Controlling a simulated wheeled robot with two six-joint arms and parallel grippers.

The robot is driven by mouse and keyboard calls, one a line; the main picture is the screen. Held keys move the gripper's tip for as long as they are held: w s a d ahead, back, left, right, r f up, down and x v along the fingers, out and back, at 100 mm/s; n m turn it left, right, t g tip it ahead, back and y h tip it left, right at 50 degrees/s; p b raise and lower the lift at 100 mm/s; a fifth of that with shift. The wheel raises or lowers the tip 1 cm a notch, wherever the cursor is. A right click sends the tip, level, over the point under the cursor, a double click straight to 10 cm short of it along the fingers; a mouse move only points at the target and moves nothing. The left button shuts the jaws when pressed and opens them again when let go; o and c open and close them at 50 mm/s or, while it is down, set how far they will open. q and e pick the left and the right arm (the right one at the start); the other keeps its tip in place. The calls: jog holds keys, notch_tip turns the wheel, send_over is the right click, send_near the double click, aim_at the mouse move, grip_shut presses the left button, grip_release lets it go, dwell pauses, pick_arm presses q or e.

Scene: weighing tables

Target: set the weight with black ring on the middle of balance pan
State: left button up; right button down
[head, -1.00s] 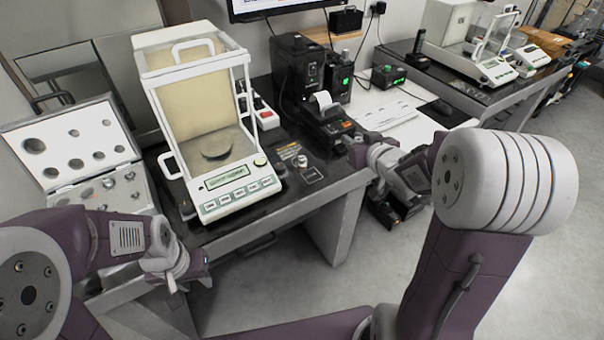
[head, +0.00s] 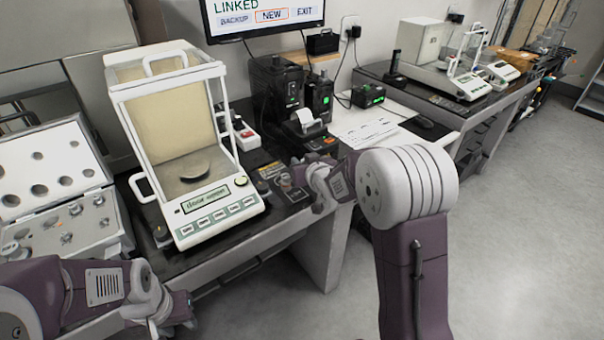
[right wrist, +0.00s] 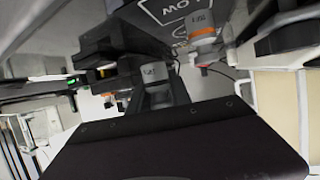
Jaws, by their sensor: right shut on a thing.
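The balance (head: 215,203) stands on the dark table, with its round dark pan (head: 195,172) empty inside the glass-sided draft shield. My right gripper (head: 284,183) is low over the table right of the balance. In the right wrist view it is shut on a small grey weight (right wrist: 155,75) with a pale label; its ring is largely hidden by the fingers. A second weight (right wrist: 203,38), with an orange ring, stands close by on a dark printed mat. In the head view a small weight (head: 262,187) stands left of the gripper. My left gripper (head: 190,312) is at the lower left, its jaws unclear.
An open weight case (head: 55,190) lies left of the balance. A label printer (head: 308,132) and black devices stand behind my right gripper. A monitor (head: 265,15) hangs at the back. The balance's front keypad and shield frame stand between the gripper and the pan.

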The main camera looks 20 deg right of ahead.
notch_tip(320, 180, down, 4)
jog(key=shift+r+b, duration=0.2)
jog(key=shift+b, duration=0.35)
jog(key=shift+f, duration=0.2)
jog(key=c, duration=1.2)
grip_release()
